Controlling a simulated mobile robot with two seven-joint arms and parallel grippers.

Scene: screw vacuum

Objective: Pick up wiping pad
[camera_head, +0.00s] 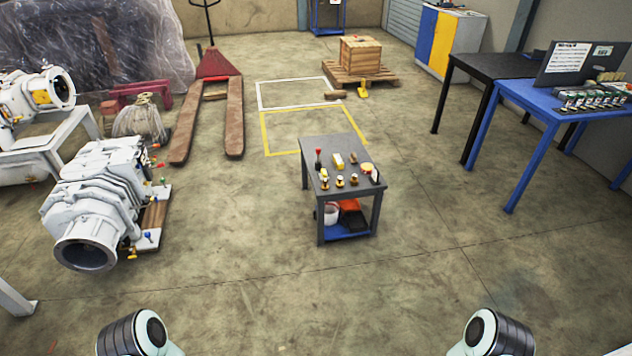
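A small dark grey cart (333,147) stands in the middle of the floor, with several small items on its top. Among them are a yellow and white block (338,161), a small red-topped item (318,158) and a roundish pale item (367,168) near the right edge. They are too small for me to tell which, if any, is the wiping pad. Only dark-ringed joints of my two arms show at the bottom left and bottom right, well short of the cart. Neither gripper is in view.
A white pump (100,205) stands at the left, with a red pallet jack (215,70) behind it. A blue table (560,97) is at the right. A crate (360,54) sits on a pallet at the back. The floor before the cart is clear.

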